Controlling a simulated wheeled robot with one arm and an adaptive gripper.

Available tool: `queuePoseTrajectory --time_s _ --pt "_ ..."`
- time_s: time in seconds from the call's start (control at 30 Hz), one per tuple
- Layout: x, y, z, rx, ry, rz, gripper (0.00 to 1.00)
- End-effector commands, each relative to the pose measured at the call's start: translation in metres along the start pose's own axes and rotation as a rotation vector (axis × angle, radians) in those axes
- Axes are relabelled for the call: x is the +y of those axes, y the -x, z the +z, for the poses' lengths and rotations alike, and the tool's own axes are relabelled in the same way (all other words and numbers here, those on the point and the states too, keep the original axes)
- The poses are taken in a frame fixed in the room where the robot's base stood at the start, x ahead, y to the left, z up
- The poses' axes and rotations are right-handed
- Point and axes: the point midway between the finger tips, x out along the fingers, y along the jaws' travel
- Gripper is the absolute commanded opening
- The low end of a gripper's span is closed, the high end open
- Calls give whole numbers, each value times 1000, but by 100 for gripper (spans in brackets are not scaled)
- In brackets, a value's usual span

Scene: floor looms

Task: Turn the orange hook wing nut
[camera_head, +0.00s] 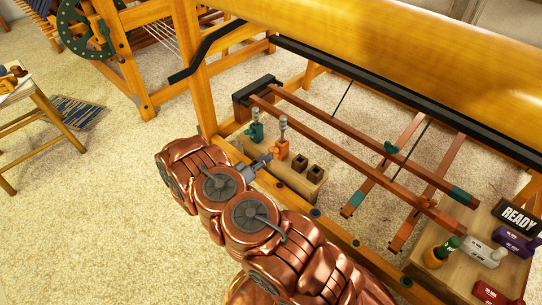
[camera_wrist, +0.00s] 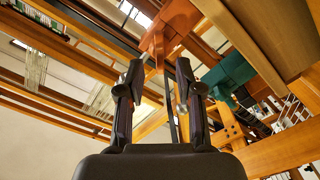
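The orange hook (camera_head: 280,149) stands on a wooden block on the loom, with a grey metal top piece (camera_head: 283,124). A teal hook (camera_head: 256,133) with a similar metal top stands just left of it. My gripper (camera_head: 264,160) is low beside the orange hook, on its left. In the wrist view, my gripper (camera_wrist: 158,78) has its two dark fingers apart, with nothing clearly held between them. The orange hook (camera_wrist: 168,30) shows just beyond the fingertips, and the teal hook (camera_wrist: 228,74) is to the right.
The wooden block (camera_head: 301,184) has two dark square sockets right of the hooks. Reddish-brown bars (camera_head: 345,143) run behind it, and a thick yellow beam (camera_head: 400,55) lies overhead. Small bottles and weights (camera_head: 482,252) and a READY sign (camera_head: 517,219) are at the right. Carpet is open at left.

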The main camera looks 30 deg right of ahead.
Motion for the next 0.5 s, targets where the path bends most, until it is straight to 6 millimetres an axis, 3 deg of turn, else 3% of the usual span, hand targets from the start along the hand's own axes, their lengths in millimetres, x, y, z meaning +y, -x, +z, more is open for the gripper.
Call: queuePoseTrajectory --time_s 0.2,0.5 --pt "0 -26 3 -3 0 3 35" --pt "0 -40 2 -2 2 0 35"
